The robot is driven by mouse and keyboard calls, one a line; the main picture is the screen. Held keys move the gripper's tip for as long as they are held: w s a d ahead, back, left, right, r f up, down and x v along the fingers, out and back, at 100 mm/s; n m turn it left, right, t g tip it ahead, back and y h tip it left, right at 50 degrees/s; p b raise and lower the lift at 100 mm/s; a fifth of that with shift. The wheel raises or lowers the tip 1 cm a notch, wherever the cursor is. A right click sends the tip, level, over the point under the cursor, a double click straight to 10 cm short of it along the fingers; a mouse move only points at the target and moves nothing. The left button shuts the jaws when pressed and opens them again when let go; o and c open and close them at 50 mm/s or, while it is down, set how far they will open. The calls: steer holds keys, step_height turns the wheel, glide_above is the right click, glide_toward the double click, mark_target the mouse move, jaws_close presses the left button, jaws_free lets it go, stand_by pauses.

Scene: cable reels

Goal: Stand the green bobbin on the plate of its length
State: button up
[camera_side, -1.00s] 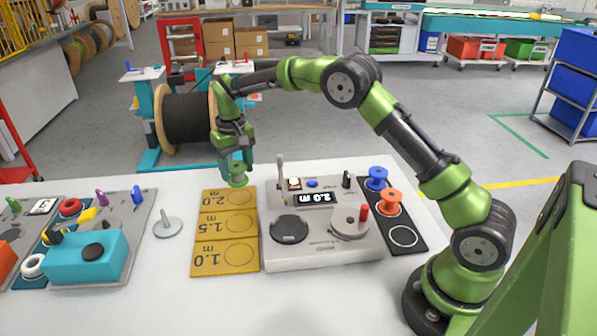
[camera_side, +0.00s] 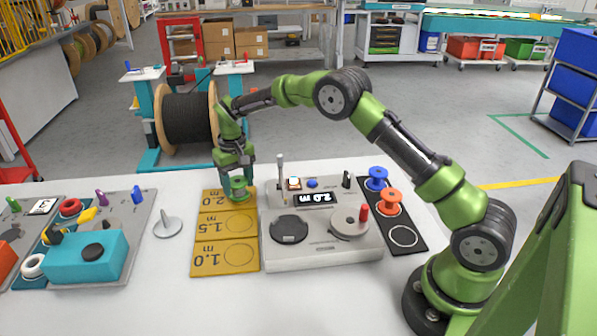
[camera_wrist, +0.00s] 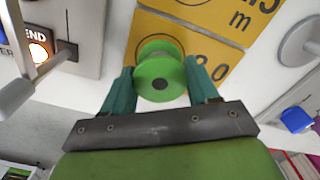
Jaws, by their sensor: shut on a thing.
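The green bobbin (camera_side: 238,188) is upright between the fingers of my gripper (camera_side: 237,178), at the 2.0 m plate. My gripper is shut on it. In the wrist view the bobbin (camera_wrist: 160,75) sits between the two teal fingers, over the yellow plate. The yellow plates (camera_side: 225,228) are marked 2.0, 1.5 and 1.0 from back to front, each with a ring. The bobbin covers the 2.0 ring. I cannot tell whether its bottom touches the plate. The display (camera_side: 316,199) on the grey machine reads 2.0 m.
The grey machine (camera_side: 325,250) with a lever stands just right of the plates. A dark tray (camera_side: 418,240) holds a blue bobbin (camera_side: 377,176) and an orange bobbin (camera_side: 390,200), with one empty ring. A grey disc with a peg (camera_side: 168,228) and a teal box (camera_side: 88,262) lie left.

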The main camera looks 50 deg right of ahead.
steer(key=shift+f, duration=0.2)
steer(key=o, duration=1.1)
steer(key=shift+o, duration=0.2)
step_height(320, 180, up, 8)
